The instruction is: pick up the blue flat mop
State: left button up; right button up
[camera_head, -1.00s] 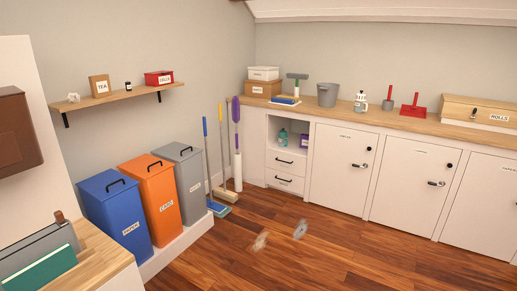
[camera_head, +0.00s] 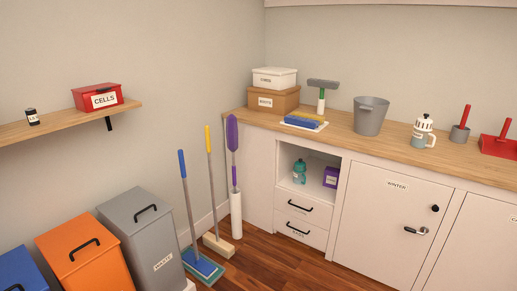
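The blue flat mop (camera_head: 189,215) leans upright near the left wall, just right of the grey bin. It has a blue grip at the top, a grey pole and a flat blue head on the floor. A broom with a yellow grip (camera_head: 211,190) stands right beside it. A purple duster with a white lower part (camera_head: 235,180) stands against the cabinet end. Neither of my grippers is in view.
Grey (camera_head: 150,235), orange (camera_head: 85,252) and blue (camera_head: 22,270) bins stand left of the mop. A wall shelf (camera_head: 70,122) hangs above them. A white cabinet with a wooden counter (camera_head: 345,140) runs along the right. Wooden floor (camera_head: 270,262) is open in front of the mop.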

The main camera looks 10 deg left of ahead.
aim_at(202, 267)
jog(key=i+u, duration=0.1)
jog(key=i, duration=0.55)
jog(key=i+l+u, duration=0.1)
jog(key=i, duration=0.5)
jog(key=i+l+u, duration=0.15)
jog(key=i, duration=0.45)
